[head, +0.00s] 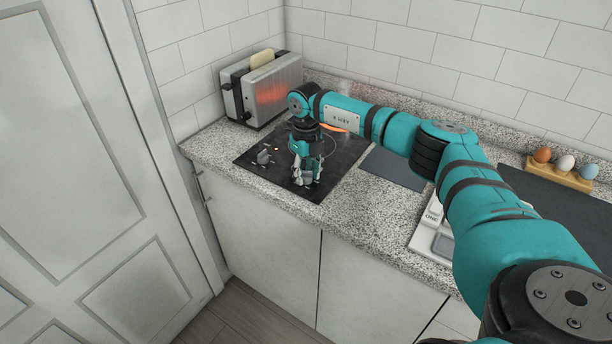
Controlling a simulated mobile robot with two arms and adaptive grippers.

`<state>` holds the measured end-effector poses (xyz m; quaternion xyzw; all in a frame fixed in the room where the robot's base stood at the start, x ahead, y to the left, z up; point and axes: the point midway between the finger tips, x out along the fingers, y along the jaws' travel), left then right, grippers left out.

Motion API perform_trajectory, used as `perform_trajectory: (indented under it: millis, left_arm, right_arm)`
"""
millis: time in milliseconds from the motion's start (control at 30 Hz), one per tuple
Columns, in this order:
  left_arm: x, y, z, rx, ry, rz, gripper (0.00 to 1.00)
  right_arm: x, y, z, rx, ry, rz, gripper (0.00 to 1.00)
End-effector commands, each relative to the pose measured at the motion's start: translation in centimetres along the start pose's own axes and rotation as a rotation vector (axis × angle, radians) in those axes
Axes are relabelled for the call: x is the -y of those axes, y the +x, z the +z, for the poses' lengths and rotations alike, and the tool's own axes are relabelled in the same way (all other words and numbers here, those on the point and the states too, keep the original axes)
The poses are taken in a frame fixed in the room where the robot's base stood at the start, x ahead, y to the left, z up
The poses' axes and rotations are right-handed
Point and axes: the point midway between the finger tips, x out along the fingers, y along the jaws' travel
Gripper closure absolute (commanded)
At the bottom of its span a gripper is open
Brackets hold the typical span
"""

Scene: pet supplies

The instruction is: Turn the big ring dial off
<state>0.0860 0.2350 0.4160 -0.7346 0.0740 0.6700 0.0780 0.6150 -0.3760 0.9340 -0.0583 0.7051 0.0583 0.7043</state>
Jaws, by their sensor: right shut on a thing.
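The black hob (338,166) is set into the speckled counter beside the toaster. A ring glows orange (335,127) at its back, partly hidden by my right arm. One grey dial (265,158) stands at the hob's left side, with a small red light near it. My right gripper (306,178) points down at the hob's front edge and is shut on another grey dial, which its fingers mostly hide. I cannot read any label that tells which dial is the big ring's. My left gripper is not in view.
A chrome toaster (277,90) with bread stands behind the hob at the left. A dark grey board (394,168) lies to the right. An egg holder (558,174) with three eggs stands at the far right. A white panelled door (75,190) is at the left.

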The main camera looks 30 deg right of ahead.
Motion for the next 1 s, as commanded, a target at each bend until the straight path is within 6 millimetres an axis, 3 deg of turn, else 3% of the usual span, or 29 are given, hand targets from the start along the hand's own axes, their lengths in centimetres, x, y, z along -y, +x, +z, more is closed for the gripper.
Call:
perform_trajectory:
  millis: [1000]
  left_arm:
    - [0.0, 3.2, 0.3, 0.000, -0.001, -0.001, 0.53]
  right_arm:
    - [0.1, -0.1, 0.1, 0.006, -0.890, -0.002, 0.99]
